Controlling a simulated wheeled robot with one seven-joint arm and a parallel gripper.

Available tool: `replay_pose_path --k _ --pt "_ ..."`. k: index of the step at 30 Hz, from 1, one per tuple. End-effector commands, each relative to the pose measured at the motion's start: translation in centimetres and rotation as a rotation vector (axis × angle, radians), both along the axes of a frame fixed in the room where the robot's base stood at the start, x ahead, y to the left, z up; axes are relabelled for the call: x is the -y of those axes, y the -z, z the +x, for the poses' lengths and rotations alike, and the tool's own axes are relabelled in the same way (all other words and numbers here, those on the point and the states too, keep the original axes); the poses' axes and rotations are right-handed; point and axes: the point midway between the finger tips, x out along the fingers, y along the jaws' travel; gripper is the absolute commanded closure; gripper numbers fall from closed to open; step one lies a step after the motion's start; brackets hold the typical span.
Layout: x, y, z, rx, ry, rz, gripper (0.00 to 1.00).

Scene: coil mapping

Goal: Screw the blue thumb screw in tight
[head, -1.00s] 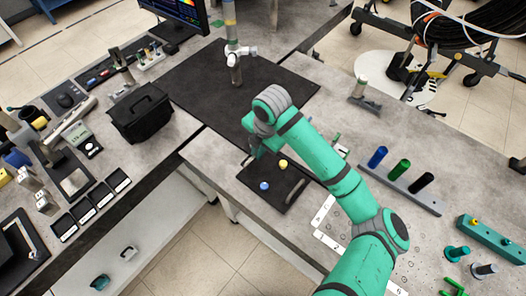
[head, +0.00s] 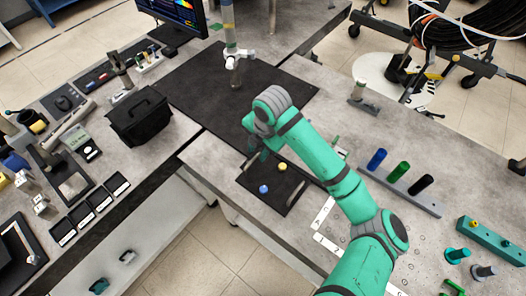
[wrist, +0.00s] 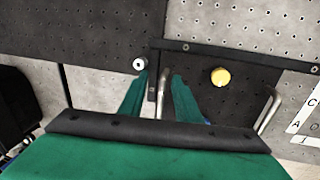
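The blue thumb screw (head: 263,189) stands on a small black plate (head: 283,191) at the front edge of the bench. A yellow thumb screw (head: 282,167) is just behind it and also shows in the wrist view (wrist: 220,76). My gripper (head: 254,160) is over the back left of the plate, apart from the blue screw. In the wrist view its two green fingers (wrist: 160,76) are spread with a gap between them and nothing held. The blue screw is not clearly visible there; a small bluish patch shows beside the right finger.
A white-topped round piece (wrist: 139,64) is beside the left fingertip in the wrist view. Metal handles edge the small plate. A rack with blue, green and black cylinders (head: 399,167) stands to the right. A large black mat (head: 195,85) lies behind, with a black case (head: 140,115) to the left.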

Motion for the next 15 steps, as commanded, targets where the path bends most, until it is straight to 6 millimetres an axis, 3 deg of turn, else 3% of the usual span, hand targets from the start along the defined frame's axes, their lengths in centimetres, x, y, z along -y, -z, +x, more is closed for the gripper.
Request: replay_pose_path --k 7,15 --pt "0.2 -1.5 -0.3 -0.001 -0.003 -0.001 0.70" --pt "0.9 -6.4 -0.9 0.002 -0.003 0.000 0.70"
